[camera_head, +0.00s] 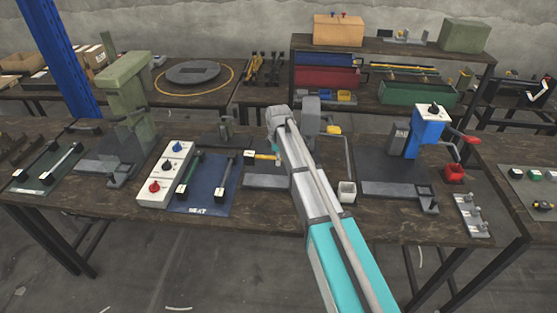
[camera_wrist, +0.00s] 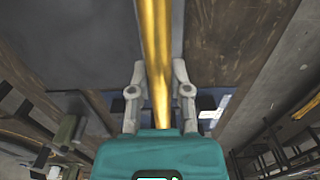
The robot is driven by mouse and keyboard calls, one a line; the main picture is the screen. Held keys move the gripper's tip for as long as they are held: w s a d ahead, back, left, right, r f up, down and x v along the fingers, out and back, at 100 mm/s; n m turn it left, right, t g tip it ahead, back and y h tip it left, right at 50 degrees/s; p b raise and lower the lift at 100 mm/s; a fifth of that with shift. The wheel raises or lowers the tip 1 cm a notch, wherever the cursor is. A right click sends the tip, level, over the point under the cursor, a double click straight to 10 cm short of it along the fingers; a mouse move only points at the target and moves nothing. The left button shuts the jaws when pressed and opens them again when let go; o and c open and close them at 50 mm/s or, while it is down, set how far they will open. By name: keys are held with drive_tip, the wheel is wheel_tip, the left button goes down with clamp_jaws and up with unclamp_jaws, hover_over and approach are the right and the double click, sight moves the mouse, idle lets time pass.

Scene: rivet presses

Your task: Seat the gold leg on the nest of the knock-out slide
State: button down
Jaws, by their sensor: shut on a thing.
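The gold leg (camera_wrist: 159,30) runs lengthwise through the middle of the wrist view. My gripper (camera_wrist: 158,72) is shut on it, with one grey finger on each side. In the head view, a short yellow length of the leg (camera_head: 262,155) shows left of my arm, above a dark base plate (camera_head: 262,181) by the middle grey press (camera_head: 311,113). My arm hides the fingers there and part of the plate. I cannot make out the nest of the knock-out slide, nor whether the leg touches anything.
A green press (camera_head: 125,95) stands left, a blue press (camera_head: 429,130) right. The front bench edge (camera_head: 110,220) is mostly clear.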

sight(279, 181)
drive_tip(key=shift+f, duration=0.15)
drive_tip(key=shift+f+b, duration=3.5)
drive_tip(key=shift+b, duration=0.2)
drive_tip(key=shift+f+b, duration=0.7)
drive_tip(key=shift+c, duration=2.4)
unclamp_jaws()
drive_tip(key=shift+r, duration=0.15)
wheel_tip(279, 181, up, 8)
drive_tip(key=p, duration=0.8)
drive_tip(key=shift+r+p, duration=0.25)
drive_tip(key=shift+p, duration=0.15)
